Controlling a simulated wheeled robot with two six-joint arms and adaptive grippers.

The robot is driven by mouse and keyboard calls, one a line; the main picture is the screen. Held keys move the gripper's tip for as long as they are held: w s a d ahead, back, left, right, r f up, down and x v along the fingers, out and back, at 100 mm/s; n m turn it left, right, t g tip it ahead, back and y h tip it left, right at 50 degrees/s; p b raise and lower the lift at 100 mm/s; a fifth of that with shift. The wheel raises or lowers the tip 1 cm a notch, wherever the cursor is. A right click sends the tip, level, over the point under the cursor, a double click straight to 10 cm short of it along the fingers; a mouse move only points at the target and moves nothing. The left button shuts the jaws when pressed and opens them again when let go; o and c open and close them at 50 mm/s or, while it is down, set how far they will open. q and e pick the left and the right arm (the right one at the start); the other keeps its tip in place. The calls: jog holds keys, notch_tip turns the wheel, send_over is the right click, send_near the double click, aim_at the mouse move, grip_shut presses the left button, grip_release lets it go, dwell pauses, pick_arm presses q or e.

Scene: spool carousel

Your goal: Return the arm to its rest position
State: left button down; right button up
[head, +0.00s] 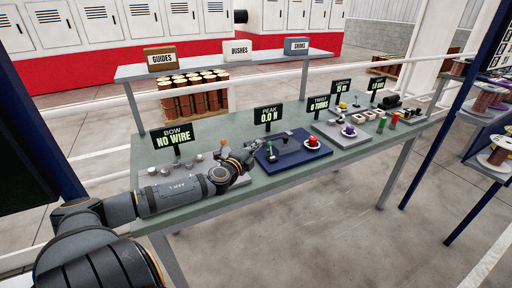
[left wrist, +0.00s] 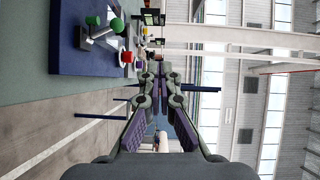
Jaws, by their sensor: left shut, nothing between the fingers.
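My left arm (head: 175,195) reaches in from the lower left over the green bench. My left gripper (head: 252,150) is at its end, above the bench and close to the left edge of the blue base plate. In the left wrist view my left gripper (left wrist: 158,75) has its fingertips together, with nothing between them. The blue plate (head: 300,157) carries a green knob (head: 269,147) and a red button (head: 312,142). The same plate also shows at the upper left of the left wrist view (left wrist: 68,40). My right gripper is in neither view.
The green bench (head: 205,218) runs to the back right, with standing signs such as NO WIRE (head: 178,138) and 0.0 N (head: 268,115). A raised shelf (head: 225,63) holds three labelled boxes. A rack with spools (head: 490,100) stands at right. The floor in front is clear.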

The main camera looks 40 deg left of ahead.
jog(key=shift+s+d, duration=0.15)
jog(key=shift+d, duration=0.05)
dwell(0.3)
